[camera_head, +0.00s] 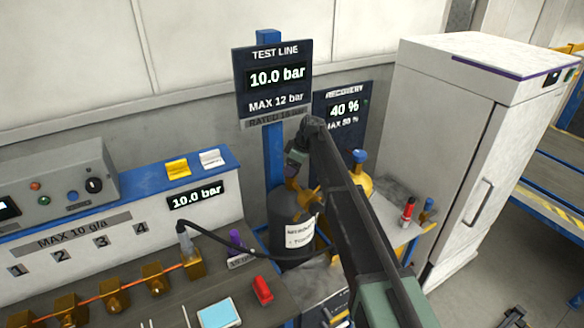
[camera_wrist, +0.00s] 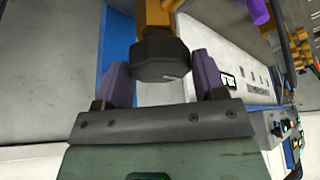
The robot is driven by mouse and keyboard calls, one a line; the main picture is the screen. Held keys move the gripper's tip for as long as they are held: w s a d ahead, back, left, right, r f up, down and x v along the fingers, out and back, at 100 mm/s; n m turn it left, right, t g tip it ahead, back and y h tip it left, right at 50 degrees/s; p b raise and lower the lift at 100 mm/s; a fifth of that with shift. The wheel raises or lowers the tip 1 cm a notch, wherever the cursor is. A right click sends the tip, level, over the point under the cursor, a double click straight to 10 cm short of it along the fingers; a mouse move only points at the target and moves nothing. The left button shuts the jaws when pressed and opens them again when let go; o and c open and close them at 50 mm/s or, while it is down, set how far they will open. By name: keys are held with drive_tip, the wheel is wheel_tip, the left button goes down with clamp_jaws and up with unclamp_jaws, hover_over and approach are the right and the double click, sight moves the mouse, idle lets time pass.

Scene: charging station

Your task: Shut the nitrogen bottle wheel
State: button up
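The nitrogen bottle (camera_head: 287,212) is a dark grey cylinder with a white label, standing behind the bench. A brass valve (camera_head: 308,200) shows at its top. My gripper (camera_head: 292,180) hangs over the bottle's top, and my arm partly hides the bottle. In the wrist view, a dark faceted wheel (camera_wrist: 161,61) on a brass stem (camera_wrist: 154,14) lies between the two purple fingers of my gripper (camera_wrist: 161,80). The fingers are apart, one at each side of the wheel. Whether they touch it cannot be told.
The test line panel (camera_head: 276,75) reads 10.0 bar, the recovery panel (camera_head: 345,110) 40 %. A yellow bottle with a blue top (camera_head: 359,172) stands right of my arm. A white cabinet (camera_head: 440,140) stands further right. A bench with brass fittings (camera_head: 113,295) is at left.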

drive_tip(key=c, duration=0.4)
drive_tip(key=shift+m, duration=0.4)
drive_tip(key=m+t, duration=0.1)
drive_tip(key=m, duration=0.1)
drive_tip(key=shift+s+m+h, duration=0.1)
drive_tip(key=shift+m+h, duration=0.2)
drive_tip(key=shift+m, duration=0.1)
drive_tip(key=m, duration=0.2)
drive_tip(key=m+t+h, duration=0.1)
drive_tip(key=m, duration=0.1)
drive_tip(key=shift+m+t, duration=0.3)
drive_tip(key=m, duration=0.2)
drive_tip(key=m+h, duration=0.1)
drive_tip(key=m, duration=0.1)
drive_tip(key=shift+a+m+t+h, duration=0.1)
drive_tip(key=shift+m+t+h, duration=0.2)
drive_tip(key=shift+t, duration=0.1)
drive_tip(key=m+h, duration=0.2)
drive_tip(key=m, duration=0.3)
drive_tip(key=shift+a, duration=0.1)
